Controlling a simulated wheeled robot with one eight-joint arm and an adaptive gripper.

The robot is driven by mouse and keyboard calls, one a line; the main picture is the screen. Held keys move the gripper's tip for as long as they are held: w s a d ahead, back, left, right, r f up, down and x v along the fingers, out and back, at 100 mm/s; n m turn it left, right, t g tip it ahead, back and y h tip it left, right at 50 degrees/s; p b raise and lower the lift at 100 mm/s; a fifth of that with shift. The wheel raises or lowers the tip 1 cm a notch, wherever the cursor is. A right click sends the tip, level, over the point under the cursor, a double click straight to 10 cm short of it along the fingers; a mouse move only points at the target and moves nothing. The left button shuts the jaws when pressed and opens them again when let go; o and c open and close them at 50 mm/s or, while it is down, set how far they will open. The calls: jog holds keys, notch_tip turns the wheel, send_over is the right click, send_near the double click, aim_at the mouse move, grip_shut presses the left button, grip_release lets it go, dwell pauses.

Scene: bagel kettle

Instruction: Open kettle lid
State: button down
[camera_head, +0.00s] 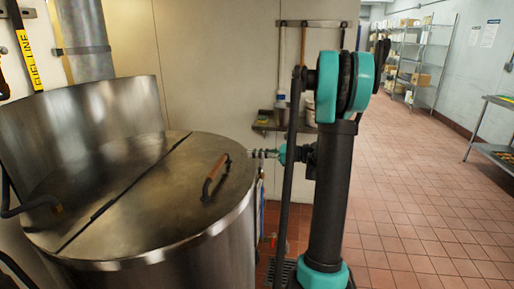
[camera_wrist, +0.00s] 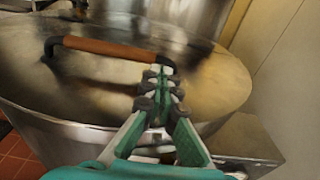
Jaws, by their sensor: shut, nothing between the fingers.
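The kettle (camera_head: 222,243) is a large steel drum with a flat round lid, and the lid (camera_head: 160,205) lies closed on it. A hinge line crosses the lid. A brown-gripped handle (camera_head: 214,176) stands on the lid's right part; it also shows in the wrist view (camera_wrist: 115,49). My gripper (camera_head: 255,153) is at the right of the handle, near the lid's rim, pointing left. In the wrist view my gripper (camera_wrist: 160,75) has its fingers together with nothing between them. Its tips appear close to the handle's right end; I cannot tell whether they touch.
A steel back panel (camera_head: 85,125) rises behind the kettle. A bent handle (camera_head: 35,206) is at the left. A small wall shelf (camera_head: 270,126) with tools above is behind my arm. Wire shelving (camera_head: 425,55) and a table (camera_head: 492,150) stand farther right. The tiled floor between is clear.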

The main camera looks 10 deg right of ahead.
jog(key=s+d+f, duration=0.2)
jog(key=s+d, duration=0.1)
jog(key=d, duration=0.6)
jog(key=g+h, duration=0.4)
jog(key=h, duration=0.5)
send_near(223, 169)
jog(key=x, duration=0.4)
jog(key=shift+s+a+f, duration=0.2)
jog(key=shift+f, duration=0.25)
jog(key=shift+r, duration=0.1)
